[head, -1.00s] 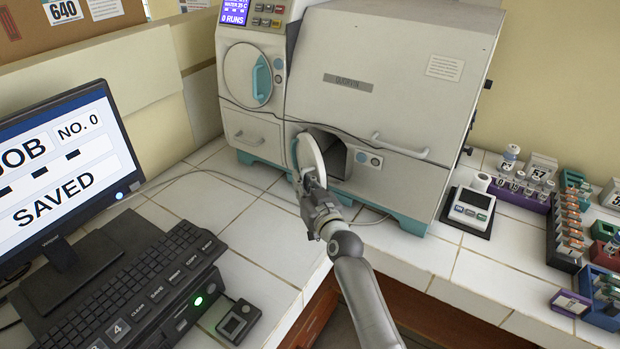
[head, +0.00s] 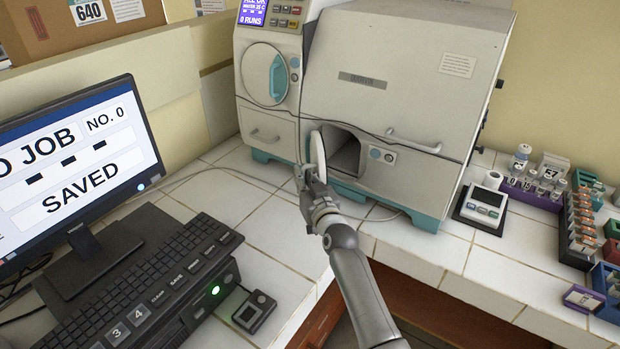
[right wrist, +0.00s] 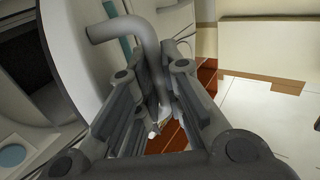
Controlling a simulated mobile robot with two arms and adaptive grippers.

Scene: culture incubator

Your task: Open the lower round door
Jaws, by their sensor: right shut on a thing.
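The white incubator (head: 400,60) stands at the back of the counter. Its lower round door (head: 317,155) is swung out to the left, seen nearly edge-on, and the dark opening (head: 345,150) behind it shows. My right gripper (head: 308,178) is at the door's outer side. In the right wrist view its fingers (right wrist: 160,115) are shut on the grey bent door handle (right wrist: 135,32), with the pale door (right wrist: 75,50) on the left. The upper round door (head: 264,75) with its teal handle is closed. My left gripper is not in view.
A monitor (head: 75,160) and keyboard (head: 150,285) stand at the left. A small scale (head: 483,207) and several vial racks (head: 535,190) are at the right. The tiles left of the door are clear.

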